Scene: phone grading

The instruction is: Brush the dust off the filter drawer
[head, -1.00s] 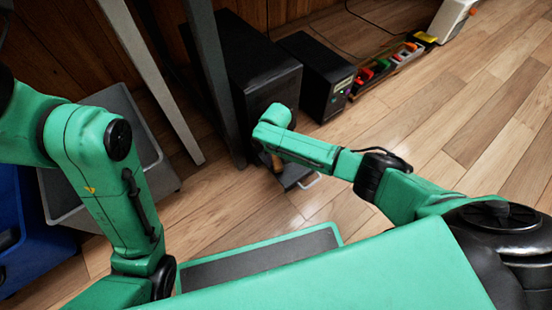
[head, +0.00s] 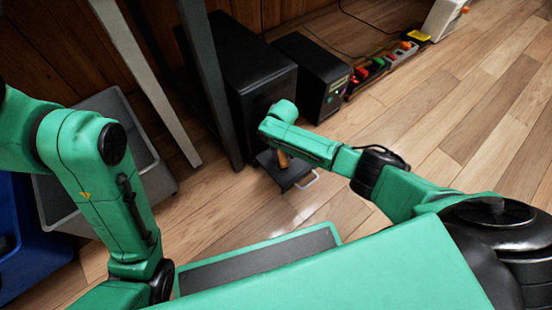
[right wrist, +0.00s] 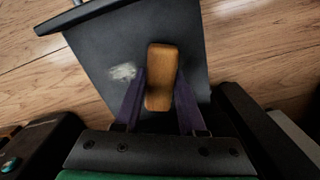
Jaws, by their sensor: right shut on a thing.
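The filter drawer (head: 290,174) is a dark flat tray pulled out low at the front of a black tower cabinet (head: 262,84). It fills the middle of the right wrist view (right wrist: 98,45), with a pale dust patch (right wrist: 122,72) on its surface, left of the brush. My right gripper (right wrist: 160,85) is shut on a brush with a wooden handle (right wrist: 161,62), held over the drawer. The brush also shows in the head view (head: 282,158). Its bristles are hidden, so I cannot tell whether they touch the drawer. My left gripper is out of view.
A smaller black box (head: 318,78) with a lit display stands right of the cabinet. Colourful small items (head: 375,68) line the floor behind. A grey table leg (head: 210,90) stands close left of the cabinet. A grey bin (head: 160,165) is at left. Wooden floor at right is clear.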

